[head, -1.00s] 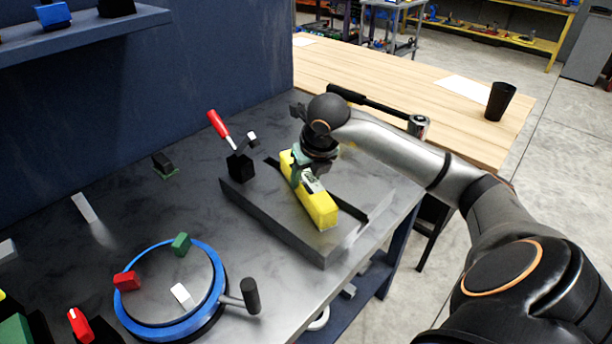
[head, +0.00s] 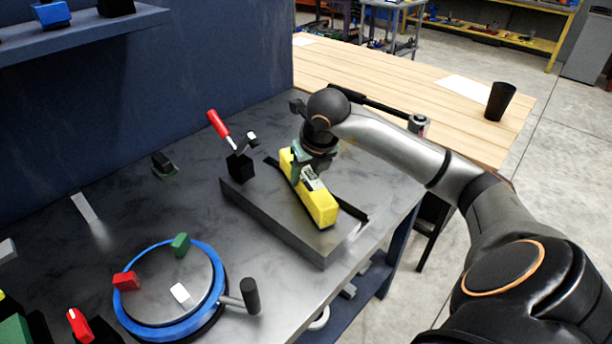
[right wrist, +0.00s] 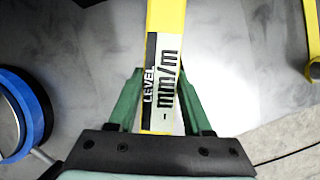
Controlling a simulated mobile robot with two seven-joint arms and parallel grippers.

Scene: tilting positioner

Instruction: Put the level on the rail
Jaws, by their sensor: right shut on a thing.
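The level is a yellow bar (head: 320,206) with a pale label, reading "LEVEL" and "mm/m" in the right wrist view (right wrist: 165,30). My right gripper (head: 303,168) is shut on it; its green fingers stand on either side of the bar in the right wrist view (right wrist: 160,105). The level is over a grey slab (head: 275,222) on the bench. A dark strip (head: 352,213), which may be the rail, shows on the slab beside it; the level hides part of the slab. I cannot tell whether level and slab touch. My left gripper is not in view.
A red-handled clamp (head: 219,125) stands at the slab's left corner. A blue-rimmed round table (head: 130,313) with small blocks and a black-knobbed crank (head: 251,295) is at front left. A blue wall (head: 200,90) bounds the back. Bare bench lies between.

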